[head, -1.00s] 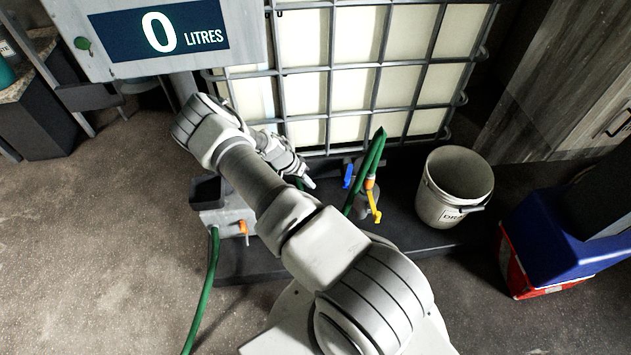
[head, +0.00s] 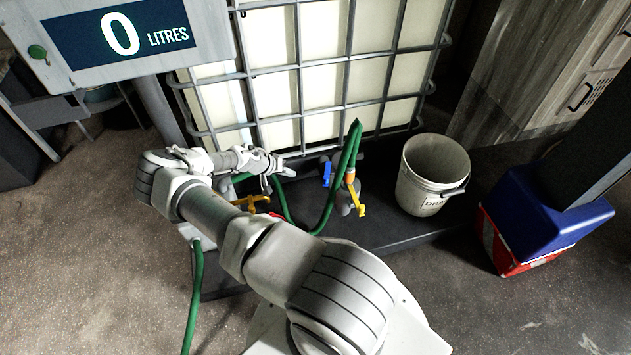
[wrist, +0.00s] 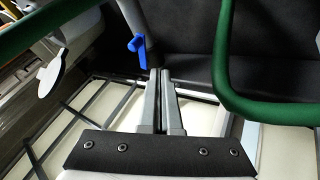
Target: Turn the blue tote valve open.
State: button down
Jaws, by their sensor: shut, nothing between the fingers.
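The blue tote valve handle (head: 326,172) is at the foot of the caged tote (head: 300,68), left of the yellow lever. It hangs roughly vertical in the head view. In the wrist view the blue handle (wrist: 137,50) is just beyond and slightly left of my fingertips, with a gap between. My gripper (head: 286,170) is left of the handle in the head view, pointing right towards it. Its two fingers (wrist: 160,72) are shut against each other with nothing between them.
A green hose (head: 350,160) loops beside the valve, and its curve (wrist: 225,85) shows right of my fingers. A yellow lever (head: 357,198) hangs right of the blue handle. A white bucket (head: 415,190) stands further right. The display (head: 120,32) reads 0 litres.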

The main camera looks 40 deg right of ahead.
jog(key=s+d+f+b, duration=0.3)
jog(key=d+f, duration=0.5)
jog(key=d, duration=0.1)
jog(key=shift+d+f+b, duration=0.25)
jog(key=shift+f+b, duration=0.1)
jog(key=shift+f, duration=0.05)
jog(key=shift+s, duration=0.1)
